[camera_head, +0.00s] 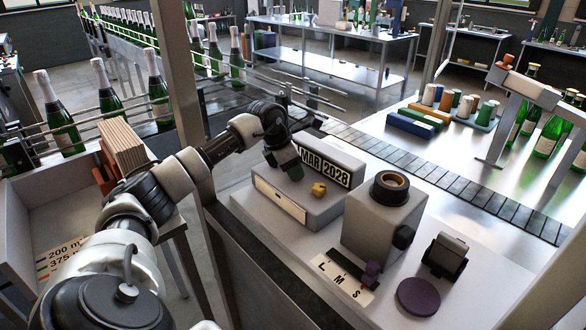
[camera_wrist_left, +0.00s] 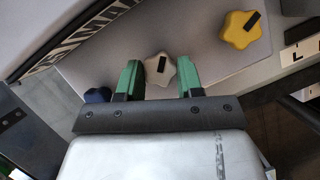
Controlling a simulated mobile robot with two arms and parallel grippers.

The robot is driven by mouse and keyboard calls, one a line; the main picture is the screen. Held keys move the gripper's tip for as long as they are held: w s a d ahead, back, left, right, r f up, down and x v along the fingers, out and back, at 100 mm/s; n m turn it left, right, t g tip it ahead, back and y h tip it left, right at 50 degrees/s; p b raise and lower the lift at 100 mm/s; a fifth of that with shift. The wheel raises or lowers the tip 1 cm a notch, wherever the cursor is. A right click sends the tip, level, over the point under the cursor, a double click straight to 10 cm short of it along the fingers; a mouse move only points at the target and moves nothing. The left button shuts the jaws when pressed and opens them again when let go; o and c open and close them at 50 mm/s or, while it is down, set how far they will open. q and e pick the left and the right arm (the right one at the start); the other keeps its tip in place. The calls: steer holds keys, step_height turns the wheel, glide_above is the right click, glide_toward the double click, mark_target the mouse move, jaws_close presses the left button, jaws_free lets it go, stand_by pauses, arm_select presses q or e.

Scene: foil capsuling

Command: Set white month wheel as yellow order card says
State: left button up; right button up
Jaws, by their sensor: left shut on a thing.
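The white month wheel (camera_wrist_left: 160,69) is a pale lobed knob with a black mark, on the sloping top of the grey date unit (camera_head: 325,211). The unit's display (camera_head: 325,167) reads MAR 2028. My left gripper (camera_head: 288,162) is at the unit's top; in the left wrist view its green fingers (camera_wrist_left: 160,80) are on either side of the white wheel, shut on it. In the head view the gripper hides the wheel. A pale cream card (camera_head: 280,199) is on the unit's front; I cannot read any text on it. My right gripper is not in view.
A yellow knob (camera_wrist_left: 241,29) is to the right of the white wheel and a dark blue knob (camera_wrist_left: 97,95) to its left. A grey box with a round top opening (camera_head: 391,188) stands right of the unit. A steel post (camera_head: 178,90) rises near my left arm.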

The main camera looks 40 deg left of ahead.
arm_select(q)
steer(key=n, duration=0.2)
steer(key=n+y, duration=0.1)
steer(key=n, duration=0.1)
steer(key=shift+d+t+y, duration=0.1)
steer(key=shift+t+y, duration=0.2)
steer(key=shift+t, duration=0.1)
steer(key=shift+d+r+n+y+b, duration=0.1)
steer(key=shift+n+y+b, duration=0.5)
steer(key=shift+n, duration=1.5)
steer(key=o, duration=0.9)
steer(key=b+v, duration=0.1)
steer(key=v, duration=0.9)
steer(key=shift+s+d+r, duration=0.1)
steer(key=shift+d+r, duration=0.05)
steer(key=shift+r, duration=0.25)
